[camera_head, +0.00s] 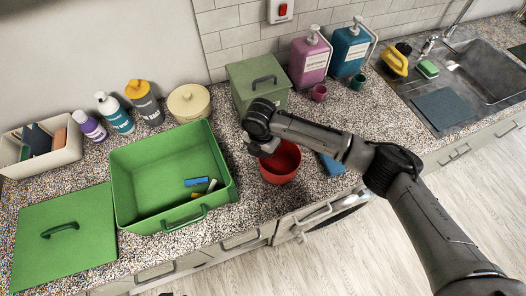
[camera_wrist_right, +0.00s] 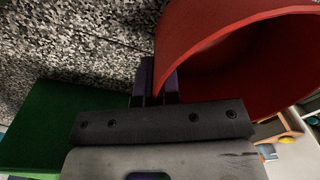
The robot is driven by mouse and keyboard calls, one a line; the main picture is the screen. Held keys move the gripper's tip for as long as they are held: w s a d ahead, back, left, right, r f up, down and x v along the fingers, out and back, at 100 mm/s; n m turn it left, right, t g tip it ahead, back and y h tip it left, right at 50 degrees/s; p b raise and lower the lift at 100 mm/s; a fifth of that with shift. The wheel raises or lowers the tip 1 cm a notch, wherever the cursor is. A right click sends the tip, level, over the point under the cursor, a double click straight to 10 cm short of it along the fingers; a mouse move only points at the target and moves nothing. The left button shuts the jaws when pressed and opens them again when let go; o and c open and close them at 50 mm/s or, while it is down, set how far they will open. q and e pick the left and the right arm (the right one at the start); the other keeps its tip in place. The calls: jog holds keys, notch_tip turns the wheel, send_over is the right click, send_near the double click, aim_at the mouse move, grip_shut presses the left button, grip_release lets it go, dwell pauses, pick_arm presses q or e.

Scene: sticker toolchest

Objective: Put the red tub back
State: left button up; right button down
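The red tub (camera_head: 280,163) is at the counter's front, right of the green box; whether it rests on the counter or is lifted is hard to tell. My right gripper (camera_head: 262,148) is at its left rim. In the right wrist view, the red tub (camera_wrist_right: 215,45) fills the upper right. The fingers of my right gripper (camera_wrist_right: 157,82) are close together at the edge of its wall and look shut on it; the contact is partly hidden. My left gripper is not in view.
The open green box (camera_head: 125,185) holds a few small pieces; its lid (camera_head: 85,240) lies at left. A green canister (camera_head: 258,90), a cream pot (camera_head: 188,103) and several bottles stand behind. A blue item (camera_head: 332,164) lies right of the tub. The sink (camera_head: 490,75) is far right.

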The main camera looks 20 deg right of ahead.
jog(key=shift+f, duration=0.6)
jog(key=shift+f, duration=0.2)
jog(key=c, duration=1.3)
grip_release()
jog(key=shift+c, duration=0.2)
